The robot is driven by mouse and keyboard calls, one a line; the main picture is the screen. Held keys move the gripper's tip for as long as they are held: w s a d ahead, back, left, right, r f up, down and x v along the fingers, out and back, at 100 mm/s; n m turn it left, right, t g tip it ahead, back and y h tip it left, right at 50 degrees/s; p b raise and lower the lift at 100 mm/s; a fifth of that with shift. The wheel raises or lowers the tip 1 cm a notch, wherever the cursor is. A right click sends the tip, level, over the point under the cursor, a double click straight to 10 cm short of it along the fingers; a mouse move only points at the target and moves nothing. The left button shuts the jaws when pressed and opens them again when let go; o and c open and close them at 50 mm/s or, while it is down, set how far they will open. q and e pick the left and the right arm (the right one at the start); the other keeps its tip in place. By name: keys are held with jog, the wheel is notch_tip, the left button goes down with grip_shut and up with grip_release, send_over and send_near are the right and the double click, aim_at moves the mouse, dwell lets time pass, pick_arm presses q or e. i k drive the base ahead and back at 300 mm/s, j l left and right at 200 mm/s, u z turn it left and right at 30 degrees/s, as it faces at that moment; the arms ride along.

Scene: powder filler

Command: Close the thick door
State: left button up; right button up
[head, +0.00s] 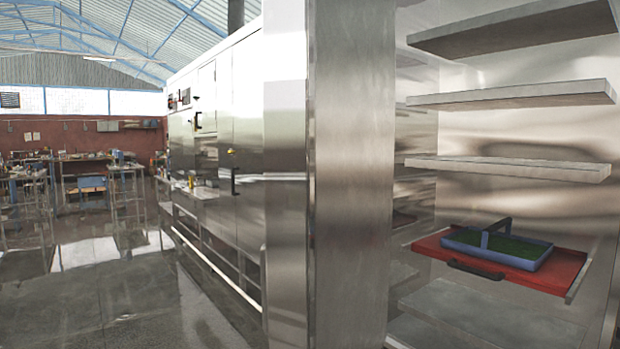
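A thick brushed-metal slab (350,180) stands upright in the middle of the head view and runs past the top and bottom edges. It looks like the thick door seen near its edge, but I cannot tell for sure where it meets the cabinet wall. To its right the metal cabinet (520,60) is open and its shelves show. No handle shows on the slab. Neither of my grippers is in view.
Inside the cabinet, a red tray (430,246) with a black handle holds a blue handled tray (537,263) with green contents. A long metal machine (215,150) lines the left side. Workbenches (90,185) stand far left; the floor (110,290) at front left is clear.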

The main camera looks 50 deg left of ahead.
aim_at(328, 68)
jog(key=j+u, duration=0.1)
jog(key=j, duration=1.05)
jog(key=i+j+u, duration=0.15)
jog(key=j, duration=0.4)
jog(key=j+u, duration=0.1)
jog(key=j, duration=0.5)
jog(key=i+j+u, duration=0.1)
jog(key=j, duration=0.45)
